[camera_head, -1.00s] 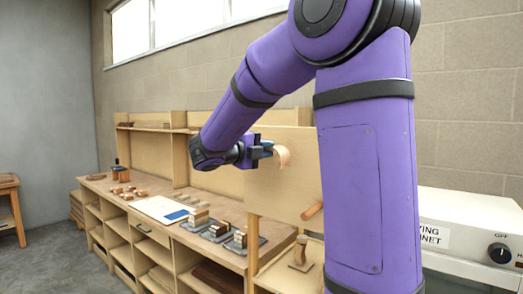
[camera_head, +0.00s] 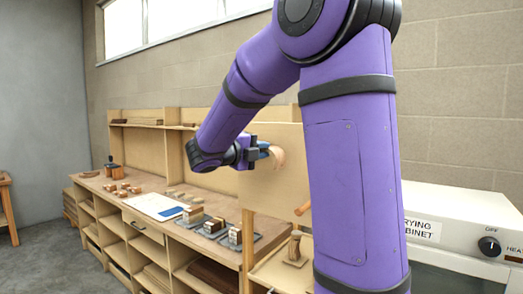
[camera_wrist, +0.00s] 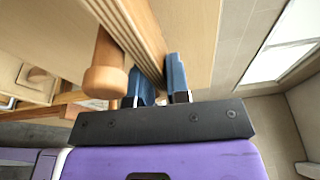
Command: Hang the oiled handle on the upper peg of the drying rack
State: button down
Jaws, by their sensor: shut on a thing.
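The handle, a curved pale wood piece, shows at the panel in the head view (camera_head: 277,156). In the wrist view its striped laminated edge (camera_wrist: 143,38) runs up from between the blue fingers. My gripper (camera_wrist: 160,84) is shut on it; it also shows in the head view (camera_head: 262,151). The drying rack is a pale upright panel (camera_head: 275,195). A round-ended wooden peg (camera_wrist: 104,78) stands close left of the handle in the wrist view; I cannot tell whether they touch. A lower peg (camera_head: 303,209) shows in the head view, partly behind my arm. The upper peg is not clear there.
A small wooden piece (camera_head: 295,246) stands on a board below the panel. The workbench (camera_head: 110,184) to the left carries wood blocks and a white sheet (camera_head: 155,206). A white drying cabinet (camera_head: 450,215) stands at the right. Floor at lower left is clear.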

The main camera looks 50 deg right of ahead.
dwell(0.4)
jog(key=shift+c, duration=1.9)
grip_release()
jog(key=shift+a, duration=0.2)
jog(key=a, duration=0.6)
jog(key=shift+w+a, duration=0.3)
jog(key=shift+w, duration=0.15)
jog(key=shift+a+r, duration=0.1)
jog(key=a, duration=1.2)
jog(key=shift+s+a, duration=0.3)
jog(key=shift+a, duration=0.05)
dwell(0.7)
